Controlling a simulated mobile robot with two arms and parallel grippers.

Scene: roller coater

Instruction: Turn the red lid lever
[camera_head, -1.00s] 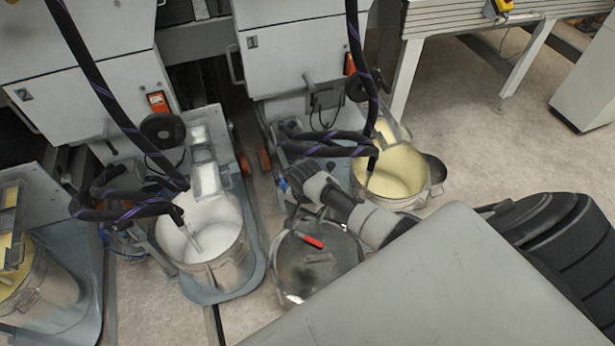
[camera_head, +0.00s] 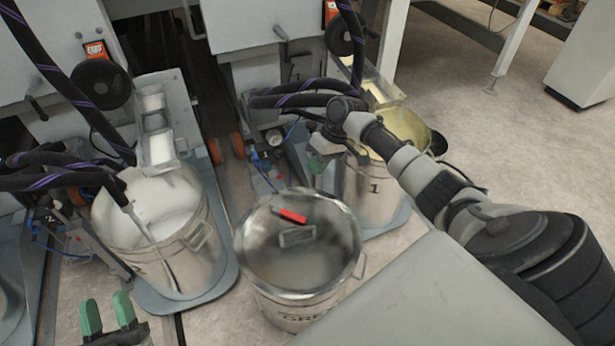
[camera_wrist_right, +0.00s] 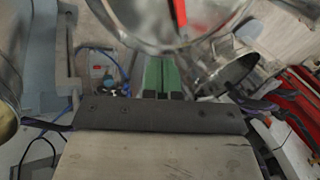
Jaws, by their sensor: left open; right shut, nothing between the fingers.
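The red lid lever (camera_head: 291,215) lies on the round grey lid of a metal bucket (camera_head: 292,262), near the lid's far side. It also shows at the top edge of the right wrist view (camera_wrist_right: 198,14). My right gripper (camera_head: 317,163) is shut and empty, just beyond the bucket's far rim and apart from the lever. Its green fingers (camera_wrist_right: 167,76) are together in the right wrist view, next to the lid's rim. My left gripper (camera_head: 107,312) is open and empty at the bottom left, left of the bucket.
A bucket of white paint (camera_head: 150,212) stands on a trolley to the left. A bucket of yellow paint (camera_head: 405,130) stands behind, partly hidden by my right arm. Black hoses (camera_head: 300,98) hang from the machines. Open floor (camera_head: 470,120) lies at the right.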

